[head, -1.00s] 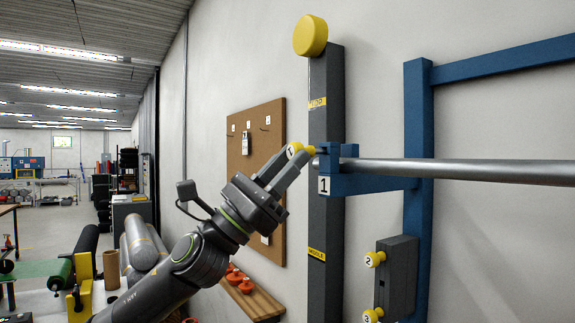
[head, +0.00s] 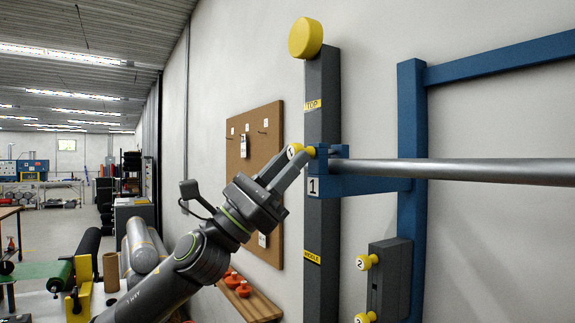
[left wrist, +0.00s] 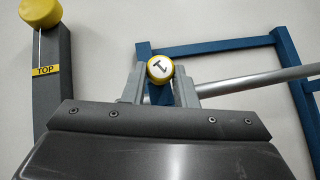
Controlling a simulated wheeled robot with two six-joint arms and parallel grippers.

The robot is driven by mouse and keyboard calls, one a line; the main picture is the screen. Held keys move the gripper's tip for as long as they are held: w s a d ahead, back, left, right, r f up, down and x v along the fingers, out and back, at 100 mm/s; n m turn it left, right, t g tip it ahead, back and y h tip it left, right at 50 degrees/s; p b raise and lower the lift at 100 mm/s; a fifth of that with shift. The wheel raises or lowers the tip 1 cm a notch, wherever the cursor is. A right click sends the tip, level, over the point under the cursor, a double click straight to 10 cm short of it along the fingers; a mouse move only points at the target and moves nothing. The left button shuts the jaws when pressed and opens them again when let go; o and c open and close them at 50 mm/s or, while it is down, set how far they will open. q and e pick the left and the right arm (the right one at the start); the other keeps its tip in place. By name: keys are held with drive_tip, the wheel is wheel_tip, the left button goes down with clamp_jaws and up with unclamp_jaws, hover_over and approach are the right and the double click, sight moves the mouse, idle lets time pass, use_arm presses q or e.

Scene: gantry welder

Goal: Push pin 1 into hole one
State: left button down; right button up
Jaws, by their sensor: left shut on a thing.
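Pin 1 has a yellow knob (head: 294,150) with a "1" on its face. My left gripper (head: 299,158) is shut on it. In the left wrist view the knob (left wrist: 160,69) shows between the two grey fingers (left wrist: 160,92). The far end of the pin is right at the blue bracket (head: 365,186) on the dark upright post (head: 322,120). A white "1" plate (head: 313,187) sits below the pin. The hole itself is hidden, so I cannot tell how deep the pin sits. My right gripper is not in view.
A grey bar (head: 470,172) runs right from the bracket, in front of a blue frame (head: 411,110). A grey holder (head: 389,280) carries pin 2 (head: 367,262) and another yellow knob. A pegboard (head: 254,190) hangs behind my arm, above a shelf with red knobs (head: 238,285).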

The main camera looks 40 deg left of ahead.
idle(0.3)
use_arm(q)
drive_tip(key=c, duration=1.6)
unclamp_jaws()
drive_tip(key=shift+w, duration=0.1)
drive_tip(key=o, duration=0.5)
drive_tip(key=shift+w+d+f, duration=0.1)
drive_tip(key=shift+w+d, duration=0.15)
drive_tip(key=shift+w, duration=0.25)
drive_tip(key=shift+s+a, duration=0.15)
drive_tip(key=shift+s, duration=0.15)
drive_tip(key=shift+s+f+b, duration=0.1)
drive_tip(key=shift+f+b, duration=0.05)
drive_tip(key=shift+b, duration=0.25)
drive_tip(key=b+v, duration=1.6)
drive_tip(key=b, duration=1.2)
drive_tip(key=shift+a+f, duration=0.25)
drive_tip(key=shift+f, duration=0.1)
